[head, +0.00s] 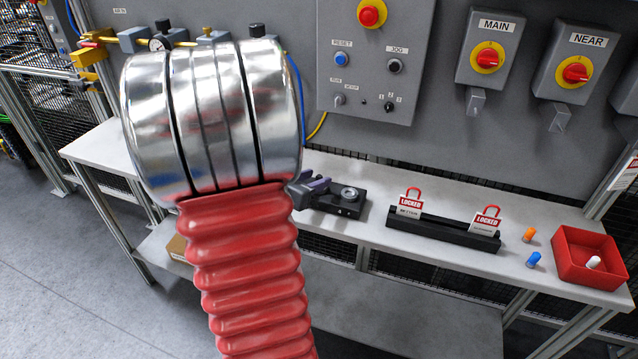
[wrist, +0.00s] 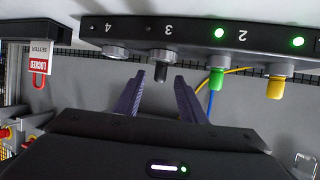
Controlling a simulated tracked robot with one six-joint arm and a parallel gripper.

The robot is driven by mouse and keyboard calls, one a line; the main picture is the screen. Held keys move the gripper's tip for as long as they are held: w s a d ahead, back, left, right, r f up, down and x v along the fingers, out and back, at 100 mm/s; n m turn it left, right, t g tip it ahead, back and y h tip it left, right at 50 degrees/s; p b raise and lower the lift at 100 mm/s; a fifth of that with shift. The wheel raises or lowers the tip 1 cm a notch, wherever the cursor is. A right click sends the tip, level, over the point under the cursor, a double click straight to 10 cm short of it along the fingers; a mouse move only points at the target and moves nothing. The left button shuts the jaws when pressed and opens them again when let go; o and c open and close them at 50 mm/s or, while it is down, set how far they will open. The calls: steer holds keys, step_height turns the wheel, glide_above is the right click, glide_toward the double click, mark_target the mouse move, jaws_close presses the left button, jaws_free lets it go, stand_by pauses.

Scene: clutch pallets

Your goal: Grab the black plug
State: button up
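The black plug (wrist: 160,74) shows in the wrist view at the socket marked 3 of a dark panel (wrist: 190,36), with a silver collar at its base. My gripper (wrist: 160,81) is open, with one purple finger on each side of the plug in the picture. I see gaps at both sides and no clear contact. How deep the plug lies between the fingers is hard to tell. In the head view, my arm hides most of this spot, and only part of my gripper (head: 312,186) shows.
The head view shows a rack (head: 440,236) with two locked tags, loose orange (head: 529,235) and blue (head: 534,259) pieces, and a red bin (head: 563,276).

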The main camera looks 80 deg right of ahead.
stand_by(0.3)
jaws_close()
stand_by(0.3)
